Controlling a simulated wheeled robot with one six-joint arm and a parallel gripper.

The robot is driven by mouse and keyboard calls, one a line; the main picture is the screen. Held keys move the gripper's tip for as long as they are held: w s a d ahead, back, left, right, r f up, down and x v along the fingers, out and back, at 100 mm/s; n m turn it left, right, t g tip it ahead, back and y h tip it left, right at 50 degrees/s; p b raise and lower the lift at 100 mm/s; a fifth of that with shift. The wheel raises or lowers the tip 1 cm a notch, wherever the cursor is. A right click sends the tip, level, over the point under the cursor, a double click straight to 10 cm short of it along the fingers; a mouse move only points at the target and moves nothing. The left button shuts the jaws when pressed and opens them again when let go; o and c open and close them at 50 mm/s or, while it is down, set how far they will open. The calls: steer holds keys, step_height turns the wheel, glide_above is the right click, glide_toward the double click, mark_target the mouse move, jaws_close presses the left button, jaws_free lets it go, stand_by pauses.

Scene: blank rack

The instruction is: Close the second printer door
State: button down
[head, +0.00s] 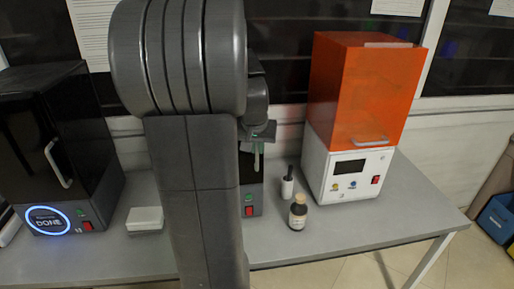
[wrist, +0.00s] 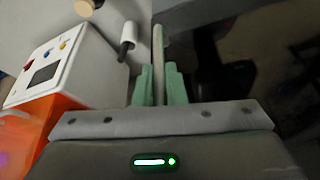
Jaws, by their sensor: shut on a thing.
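The second printer (head: 251,197) is a dark box in the middle of the table in the head view. My own arm hides most of it; a strip with a red switch shows at its right. My gripper (head: 258,138) is at its front, partly hidden by the arm. In the wrist view my gripper's green fingers (wrist: 160,86) are shut around a thin pale door handle (wrist: 158,48). A dark, glossy door panel (wrist: 225,60) is beside it on the right. How far the door stands open cannot be told.
A printer with an orange cover (head: 362,90) stands at right. A dark printer marked DONE (head: 75,140) stands at left. A brown bottle (head: 298,212), a white brush bottle (head: 288,186) and a white box (head: 145,219) are on the table. The table's front right is clear.

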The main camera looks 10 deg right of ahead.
steer(key=c, duration=1.5)
jaws_free()
steer(key=shift+w+d, duration=0.1)
steer(key=shift+w, duration=0.15)
steer(key=shift+r, duration=0.1)
steer(key=b+v, duration=0.1)
steer(key=v, duration=1.2)
steer(key=shift+s+r, duration=0.3)
steer(key=shift+s, duration=0.05)
steer(key=p+x, duration=0.1)
steer(key=x, duration=1.3)
steer(key=shift+w, duration=0.15)
steer(key=shift+s+a+r, duration=0.15)
steer(key=shift+s+a, duration=0.1)
steer(key=shift+s, duration=0.45)
steer(key=shift+w, duration=0.1)
